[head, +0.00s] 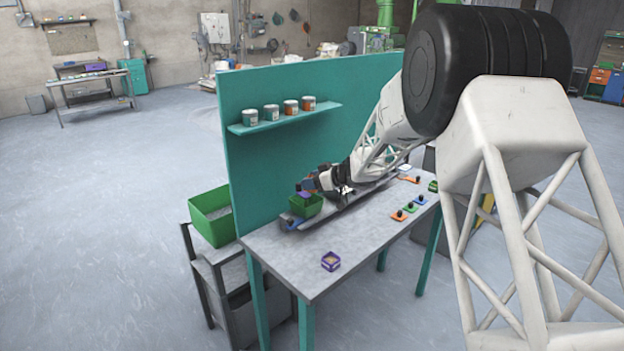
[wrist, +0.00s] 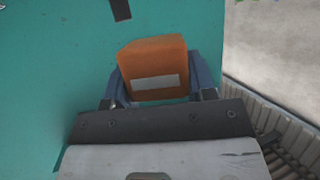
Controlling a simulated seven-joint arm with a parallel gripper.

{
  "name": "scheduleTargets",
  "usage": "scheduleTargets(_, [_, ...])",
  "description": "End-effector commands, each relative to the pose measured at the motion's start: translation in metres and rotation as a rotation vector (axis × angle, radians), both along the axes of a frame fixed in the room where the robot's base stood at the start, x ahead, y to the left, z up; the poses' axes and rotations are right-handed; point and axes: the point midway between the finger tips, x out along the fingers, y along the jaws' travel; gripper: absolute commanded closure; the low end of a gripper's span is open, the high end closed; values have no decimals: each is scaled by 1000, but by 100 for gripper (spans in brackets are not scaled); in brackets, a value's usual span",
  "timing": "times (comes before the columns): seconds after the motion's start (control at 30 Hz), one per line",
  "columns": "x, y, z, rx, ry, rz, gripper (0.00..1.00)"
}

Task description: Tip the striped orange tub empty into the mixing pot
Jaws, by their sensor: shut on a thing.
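My gripper (wrist: 159,78) is shut on the orange tub (wrist: 150,58), which has a pale stripe across its face. The blue fingers grip its two sides in the wrist view. In the head view my gripper (head: 309,186) is small, above a green open box (head: 306,208) on the bench, which may be the mixing pot. The orange tub is only partly visible there, and its tilt is hard to tell. I cannot see powder falling or what is inside the tub. The wrist view does not show the green box.
A teal panel (head: 262,158) stands behind the bench (head: 285,258), with a shelf (head: 284,118) of several tins. A purple box (head: 331,261) sits near the front. Small orange, green and blue pieces lie at the right. A large green bin (head: 205,228) stands left of the bench.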

Motion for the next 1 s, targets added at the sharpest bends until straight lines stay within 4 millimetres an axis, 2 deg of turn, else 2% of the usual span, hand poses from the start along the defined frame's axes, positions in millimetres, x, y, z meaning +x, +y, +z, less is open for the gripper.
scheduleTargets(0.37, [0, 0, 0, 2, 4, -2, 74])
scheduleTargets(0.73, [-1, 2, 2, 71, 153, -70, 74])
scheduleTargets(1.0, [-1, 2, 3, 83, 178, -81, 74])
